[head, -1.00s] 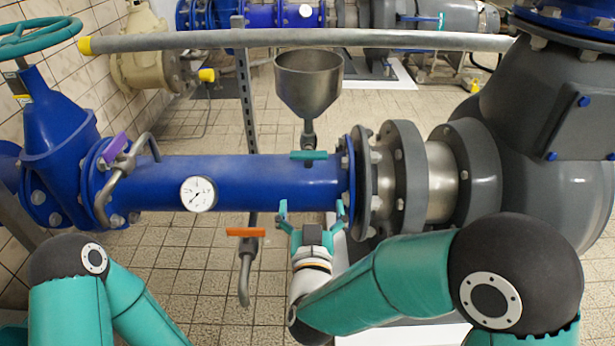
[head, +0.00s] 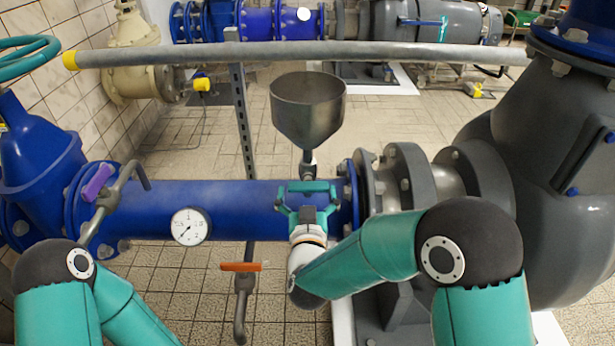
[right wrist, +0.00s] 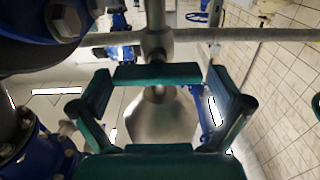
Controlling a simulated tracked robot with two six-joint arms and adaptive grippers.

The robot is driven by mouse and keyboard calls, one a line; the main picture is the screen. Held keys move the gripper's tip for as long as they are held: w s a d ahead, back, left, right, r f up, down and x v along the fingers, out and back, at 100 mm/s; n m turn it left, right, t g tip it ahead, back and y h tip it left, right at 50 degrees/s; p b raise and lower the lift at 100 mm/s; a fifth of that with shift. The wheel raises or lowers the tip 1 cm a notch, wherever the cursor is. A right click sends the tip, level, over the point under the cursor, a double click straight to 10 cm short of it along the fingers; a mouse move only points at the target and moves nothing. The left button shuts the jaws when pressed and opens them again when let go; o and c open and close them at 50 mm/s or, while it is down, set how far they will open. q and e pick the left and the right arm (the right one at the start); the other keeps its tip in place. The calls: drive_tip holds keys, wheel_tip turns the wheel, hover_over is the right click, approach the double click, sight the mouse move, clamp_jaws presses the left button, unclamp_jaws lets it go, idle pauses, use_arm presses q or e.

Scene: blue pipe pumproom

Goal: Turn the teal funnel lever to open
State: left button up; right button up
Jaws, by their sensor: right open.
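The teal funnel lever (head: 307,186) lies level, across the upright stem below the grey metal funnel (head: 307,108), just above the blue pipe. My right gripper (head: 307,194) is open and in front of the pipe, its fingertips near the two ends of the lever. In the right wrist view the lever (right wrist: 157,74) lies between the two spread fingers of the gripper (right wrist: 160,84), with a gap showing at each side. The funnel (right wrist: 160,122) shows behind it there. I cannot tell whether a finger touches the lever. My left gripper is out of view.
The blue pipe (head: 235,200) carries a gauge (head: 190,226) and a purple lever (head: 98,182) to the left. An orange lever (head: 241,267) hangs below it. Grey flanges (head: 408,175) and a pump housing (head: 540,170) stand close on the right. A grey rail (head: 400,52) crosses behind the funnel.

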drive_tip(key=shift+w+d, duration=0.1)
drive_tip(key=shift+w, duration=0.55)
drive_tip(key=shift+d, duration=0.2)
drive_tip(key=c, duration=0.8)
